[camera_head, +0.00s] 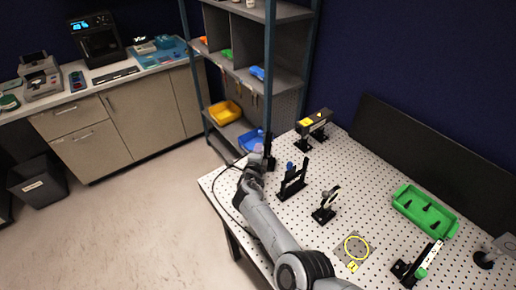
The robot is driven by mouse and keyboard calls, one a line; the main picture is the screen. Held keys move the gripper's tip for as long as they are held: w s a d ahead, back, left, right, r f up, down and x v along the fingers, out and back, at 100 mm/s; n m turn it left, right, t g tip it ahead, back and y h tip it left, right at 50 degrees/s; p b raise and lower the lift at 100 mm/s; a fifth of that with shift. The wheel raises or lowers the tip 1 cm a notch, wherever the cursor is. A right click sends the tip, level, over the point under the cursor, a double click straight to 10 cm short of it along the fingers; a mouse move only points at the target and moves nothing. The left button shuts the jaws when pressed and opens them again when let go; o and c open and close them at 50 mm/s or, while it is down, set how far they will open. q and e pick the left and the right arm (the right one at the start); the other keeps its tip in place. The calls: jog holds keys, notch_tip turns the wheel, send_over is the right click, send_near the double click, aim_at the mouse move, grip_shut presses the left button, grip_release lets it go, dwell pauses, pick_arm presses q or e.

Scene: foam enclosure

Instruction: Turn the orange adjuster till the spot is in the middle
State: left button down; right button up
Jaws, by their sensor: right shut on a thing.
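My right gripper (267,153) is at the left edge of the perforated table (283,228), left of a black upright mount with a blue knob (290,166). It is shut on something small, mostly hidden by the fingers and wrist. I cannot make out the orange adjuster clearly. A small pinkish patch (258,149) shows beside the gripper. A yellow ring (356,247) lies on a plate near the table's front. I cannot make out a light spot. My left gripper is not in view.
A black box with a yellow label (314,124) stands at the back. A second black mount (325,206), a green tray (425,210) and a mount with a green part (415,268) stand farther right. A shelf rack (268,70) rises behind the table.

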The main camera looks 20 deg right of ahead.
jog(key=shift+g+y, duration=0.6)
jog(key=shift+g, duration=0.2)
jog(key=shift+p, duration=0.3)
jog(key=o, duration=0.9)
